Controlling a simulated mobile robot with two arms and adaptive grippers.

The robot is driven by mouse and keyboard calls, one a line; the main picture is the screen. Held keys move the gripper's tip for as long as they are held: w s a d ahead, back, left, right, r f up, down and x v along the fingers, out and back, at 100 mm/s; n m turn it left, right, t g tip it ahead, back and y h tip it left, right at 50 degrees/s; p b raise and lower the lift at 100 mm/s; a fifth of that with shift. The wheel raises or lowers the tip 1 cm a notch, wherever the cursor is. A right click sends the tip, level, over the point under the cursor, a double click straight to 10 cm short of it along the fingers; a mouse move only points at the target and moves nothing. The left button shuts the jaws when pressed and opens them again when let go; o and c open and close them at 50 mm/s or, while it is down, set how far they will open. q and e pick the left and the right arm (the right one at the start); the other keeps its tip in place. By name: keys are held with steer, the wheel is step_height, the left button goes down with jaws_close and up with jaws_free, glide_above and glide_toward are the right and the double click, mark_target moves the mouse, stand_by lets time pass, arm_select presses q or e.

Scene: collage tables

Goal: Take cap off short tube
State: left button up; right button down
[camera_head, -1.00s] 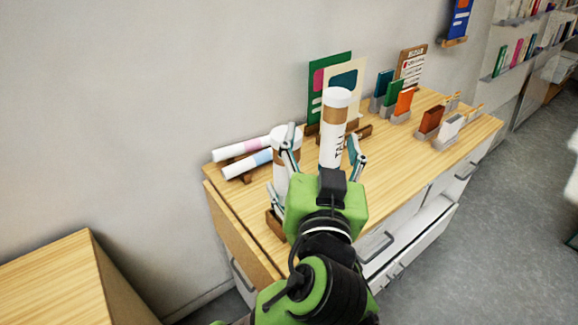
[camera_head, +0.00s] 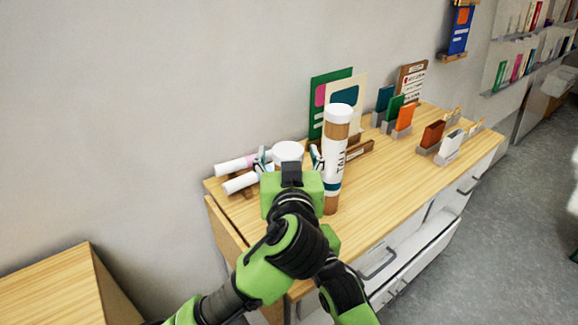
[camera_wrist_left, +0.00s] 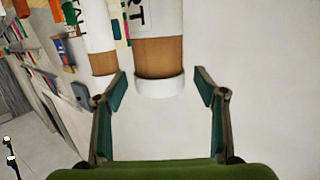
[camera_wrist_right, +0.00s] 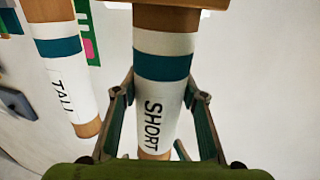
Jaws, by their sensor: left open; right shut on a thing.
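The short tube stands upright on the wooden tabletop. Its white cap (camera_head: 288,149) shows in the head view, and its label (camera_wrist_right: 163,105) reads SHORT in the right wrist view. My left gripper (camera_head: 290,158) is open, with one finger on each side of the cap. In the left wrist view the cap (camera_wrist_left: 160,87) lies between the spread fingers with gaps on both sides. My right gripper (camera_wrist_right: 159,90) is shut on the short tube's labelled body. In the head view my left arm hides the right gripper and most of the tube.
The tall tube (camera_head: 334,165) stands upright close to the right of my left gripper. Two white rolls (camera_head: 240,182) lie on a rack to the left. Cards and small holders (camera_head: 447,145) occupy the table's right end. The wall is close behind.

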mark_target(288, 149)
arm_select(q)
steer(key=shift+w+f, duration=0.1)
steer(key=shift+w, duration=0.6)
steer(key=c, duration=1.4)
steer(key=shift+o, duration=0.2)
steer(key=shift+r, duration=1.1)
steer(key=shift+r, duration=2)
